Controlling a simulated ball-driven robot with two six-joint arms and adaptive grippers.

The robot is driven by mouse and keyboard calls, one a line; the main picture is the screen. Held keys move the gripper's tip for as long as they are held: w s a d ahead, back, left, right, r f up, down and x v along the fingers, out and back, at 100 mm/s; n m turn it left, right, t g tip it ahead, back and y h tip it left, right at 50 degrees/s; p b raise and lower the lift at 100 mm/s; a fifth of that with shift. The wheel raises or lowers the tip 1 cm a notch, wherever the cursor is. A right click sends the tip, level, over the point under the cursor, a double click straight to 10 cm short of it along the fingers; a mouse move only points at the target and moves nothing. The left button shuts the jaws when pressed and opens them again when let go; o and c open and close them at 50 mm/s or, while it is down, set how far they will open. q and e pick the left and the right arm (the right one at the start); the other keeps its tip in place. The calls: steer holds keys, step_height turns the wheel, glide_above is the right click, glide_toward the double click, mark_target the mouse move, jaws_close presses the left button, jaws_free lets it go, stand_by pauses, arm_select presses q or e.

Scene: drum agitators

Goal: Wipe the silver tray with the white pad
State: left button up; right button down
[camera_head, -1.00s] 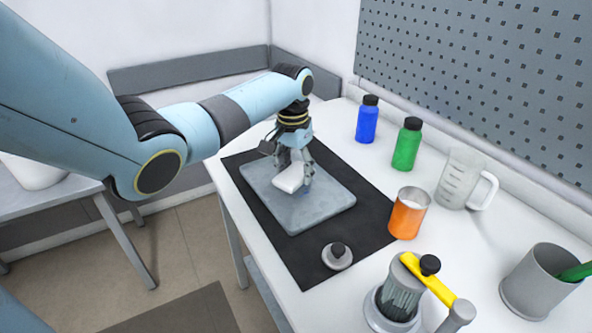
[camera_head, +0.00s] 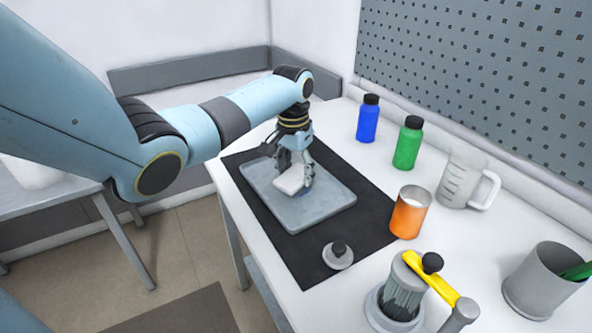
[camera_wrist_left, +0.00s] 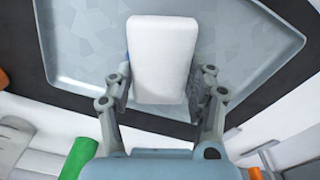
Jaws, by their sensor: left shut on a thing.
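The silver tray (camera_head: 310,213) lies flat on a black mat on the white table. The white pad (camera_head: 289,181) is a small white block over the middle of the tray. My left gripper (camera_head: 294,172) points down and is shut on the pad. In the left wrist view the pad (camera_wrist_left: 163,55) sits between the two fingers, with the tray (camera_wrist_left: 85,50) behind it. Whether the pad's underside touches the tray is hard to tell. My right gripper is not in view.
Right of the black mat (camera_head: 330,245) stand an orange cup (camera_head: 409,213), green bottle (camera_head: 408,145), blue bottle (camera_head: 367,120) and clear measuring jug (camera_head: 462,178). A round lid with a black knob (camera_head: 338,254) lies on the mat's near end. A grey pot (camera_head: 537,283) stands at right.

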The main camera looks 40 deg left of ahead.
arm_select(q)
steer(key=shift+f+b, duration=0.35)
steer(key=shift+f, duration=0.35)
